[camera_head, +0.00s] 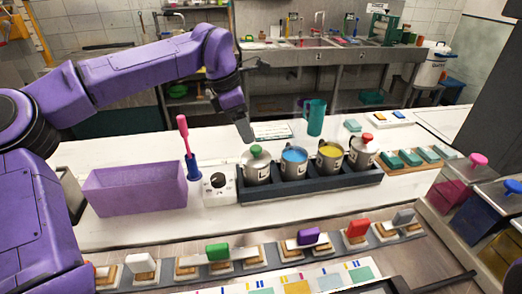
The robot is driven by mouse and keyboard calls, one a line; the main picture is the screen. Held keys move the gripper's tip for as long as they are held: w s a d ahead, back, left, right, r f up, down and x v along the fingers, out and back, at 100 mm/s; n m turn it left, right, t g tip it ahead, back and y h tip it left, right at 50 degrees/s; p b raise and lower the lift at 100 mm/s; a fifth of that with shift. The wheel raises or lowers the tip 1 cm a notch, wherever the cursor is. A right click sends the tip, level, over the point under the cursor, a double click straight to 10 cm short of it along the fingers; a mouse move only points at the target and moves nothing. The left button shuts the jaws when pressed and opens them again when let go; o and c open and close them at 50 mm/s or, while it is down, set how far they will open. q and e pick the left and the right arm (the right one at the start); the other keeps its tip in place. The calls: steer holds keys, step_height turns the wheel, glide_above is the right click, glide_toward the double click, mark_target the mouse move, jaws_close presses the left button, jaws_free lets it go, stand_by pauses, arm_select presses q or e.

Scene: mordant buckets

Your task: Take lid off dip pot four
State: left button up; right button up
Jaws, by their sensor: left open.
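Several metal pots stand in a row in a dark tray (315,187). The rightmost pot (362,156), the fourth from the left, wears a lid with a red knob (367,137). The leftmost pot (257,172) wears a lid with a green knob (256,151). The pot labels are too small to read. My left gripper (245,134) is open and empty, pointing down above and behind the leftmost pot, away from the red-knobbed lid. My right gripper is out of view.
A purple bin (136,190), a pink-handled tool in a blue holder (192,166) and a white dial box (217,190) stand left of the tray. A teal jug (315,118) is behind it. Teal blocks (410,158) lie to the right. Colored-handled stamps line the front.

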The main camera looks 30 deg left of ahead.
mark_target(255, 147)
arm_select(q)
steer(key=shift+s+d+f, duration=0.1)
steer(key=shift+s+f, duration=0.05)
steer(key=shift+f, duration=0.4)
steer(key=shift+d+f, duration=0.1)
steer(key=shift+f, duration=0.3)
steer(key=f, duration=0.1)
steer(key=w+f+p, duration=0.1)
steer(key=f, duration=0.1)
steer(key=w+d+f, duration=0.1)
steer(key=shift+w+f+p, duration=0.15)
steer(key=shift+f+p, duration=0.05)
steer(key=shift+p, duration=0.1)
steer(key=shift+d+f, duration=0.1)
steer(key=shift+f, duration=0.3)
steer(key=c, duration=1.1)
